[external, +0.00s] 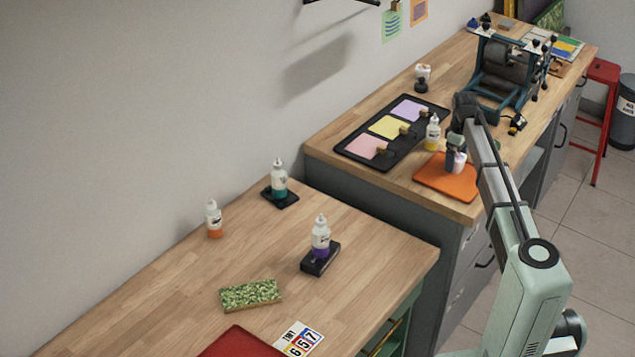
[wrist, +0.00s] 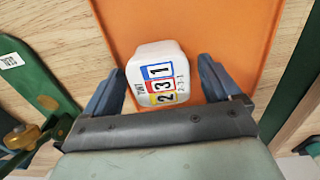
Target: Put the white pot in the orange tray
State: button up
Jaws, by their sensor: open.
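The white pot (wrist: 152,68) has a label with coloured number blocks. In the wrist view it shows against the orange tray (wrist: 240,30), between my gripper's (wrist: 160,88) two blue-grey fingers. My gripper is open, with one finger on each side of the pot. There is a clear gap on the right; the left finger is close to it. In the external view the pot (external: 457,161) appears at the orange tray (external: 440,183), just under my gripper (external: 455,150). Its base is hard to see, so exact contact with the tray is unclear.
A yellow-filled bottle (external: 432,133) stands just behind the tray. A black board (external: 352,151) with coloured sheets lies to the left. The nearer bench (external: 180,290) holds several bottles.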

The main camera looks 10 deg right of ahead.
aim_at(457, 156)
notch_tip(457, 156, up, 12)
dwell(0.6)
